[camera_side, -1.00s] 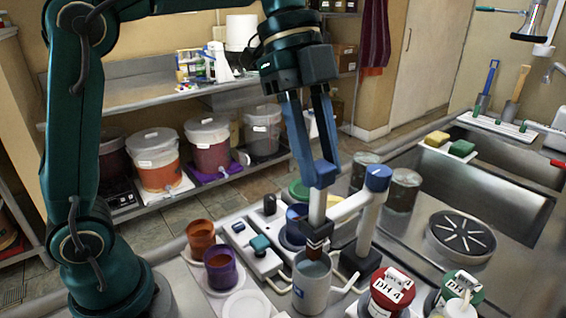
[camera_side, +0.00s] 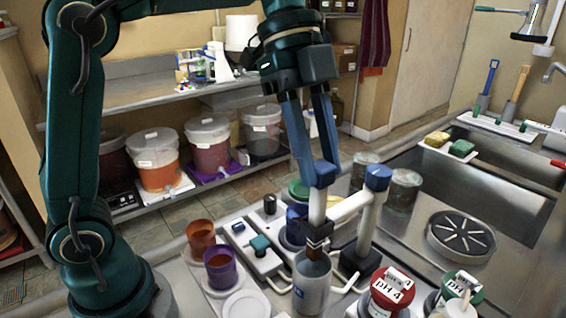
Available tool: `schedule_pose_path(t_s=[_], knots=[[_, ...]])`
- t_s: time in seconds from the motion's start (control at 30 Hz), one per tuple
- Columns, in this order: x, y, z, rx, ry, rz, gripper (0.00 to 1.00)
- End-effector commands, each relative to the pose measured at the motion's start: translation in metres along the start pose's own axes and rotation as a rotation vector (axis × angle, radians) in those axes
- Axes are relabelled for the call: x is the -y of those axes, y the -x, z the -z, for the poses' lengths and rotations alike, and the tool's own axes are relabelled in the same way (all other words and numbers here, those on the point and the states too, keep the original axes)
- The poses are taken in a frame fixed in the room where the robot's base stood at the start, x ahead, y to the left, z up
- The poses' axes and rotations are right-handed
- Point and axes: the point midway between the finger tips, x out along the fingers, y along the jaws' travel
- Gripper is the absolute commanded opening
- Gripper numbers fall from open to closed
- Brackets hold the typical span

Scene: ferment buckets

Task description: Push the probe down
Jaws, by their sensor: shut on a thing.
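The probe (camera_side: 317,212) is a white upright rod with a dark brown and copper lower end. It hangs from the white stand arm (camera_side: 350,206) with a blue knob (camera_side: 378,178). Its lower end is at the mouth of a pale grey cup (camera_side: 312,285); how deep the tip reaches is hidden by the cup wall. My gripper (camera_side: 320,176) has blue fingers and is shut on the top of the probe, where a blue cap shows between the fingertips.
An orange cup (camera_side: 201,236) and a purple cup (camera_side: 220,268) stand to the left. Red-lidded (camera_side: 390,290) and green-lidded (camera_side: 461,290) jars stand at the front right. A meter with a teal button (camera_side: 260,243) is beside the probe. The sink (camera_side: 490,180) lies right.

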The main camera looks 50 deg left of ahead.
Motion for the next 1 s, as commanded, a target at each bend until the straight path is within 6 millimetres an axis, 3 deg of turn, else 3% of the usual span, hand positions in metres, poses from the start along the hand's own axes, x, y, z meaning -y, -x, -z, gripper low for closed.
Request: schedule_pose_path(t_s=[0.6,1.0], knots=[[-0.002,-0.002,-0.001,0.000,0.001,-0.007,0.00],[-0.001,-0.045,-0.018,-0.003,0.002,-0.009,0.00]])
